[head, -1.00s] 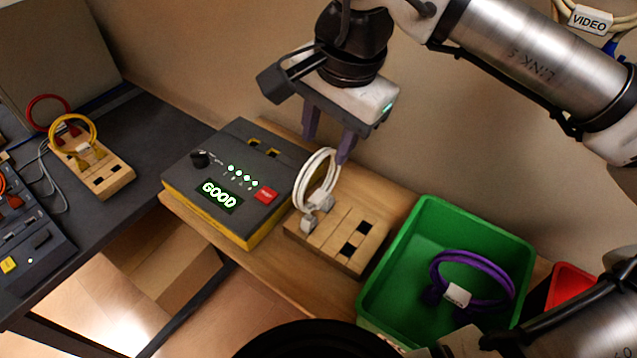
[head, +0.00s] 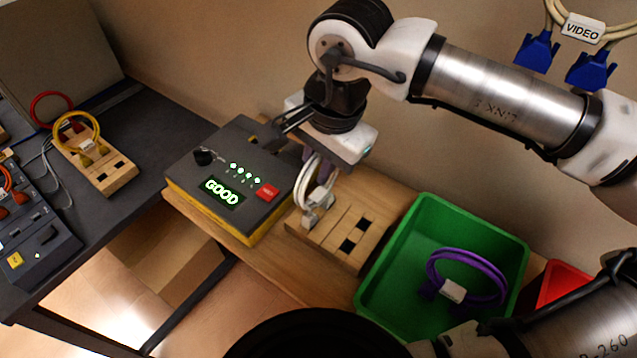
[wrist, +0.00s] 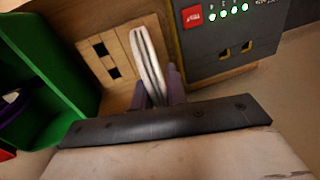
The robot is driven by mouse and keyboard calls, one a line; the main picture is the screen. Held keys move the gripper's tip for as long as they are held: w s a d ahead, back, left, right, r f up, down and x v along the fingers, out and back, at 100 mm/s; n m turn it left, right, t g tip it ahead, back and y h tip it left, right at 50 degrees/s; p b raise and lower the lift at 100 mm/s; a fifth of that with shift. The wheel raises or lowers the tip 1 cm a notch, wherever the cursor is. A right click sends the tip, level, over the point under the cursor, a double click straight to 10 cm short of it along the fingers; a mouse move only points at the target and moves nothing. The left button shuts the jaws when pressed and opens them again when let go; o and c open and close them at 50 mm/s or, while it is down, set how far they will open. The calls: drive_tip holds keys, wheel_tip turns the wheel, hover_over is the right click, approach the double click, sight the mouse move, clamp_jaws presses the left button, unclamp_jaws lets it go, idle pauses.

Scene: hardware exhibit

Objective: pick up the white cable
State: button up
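The white cable (head: 315,178) is a coiled loop standing upright on a wooden block (head: 345,222), its grey connectors at the block's left end. My gripper (head: 317,163) is lowered over the upper part of the loop in the head view. In the wrist view, the purple fingers of my gripper (wrist: 158,92) stand on either side of the white cable (wrist: 147,55), close to its strands. Whether they press on it cannot be made out. The gripper body hides the top of the loop in the head view.
A tester box (head: 232,180) reading GOOD stands close on the left. A green bin (head: 400,270) holding a purple cable (head: 490,257) is at the right, beside a red bin (head: 563,285). A yellow cable (head: 97,130) stands on a block on the dark table.

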clamp_jaws()
drive_tip(key=shift+r, duration=0.1)
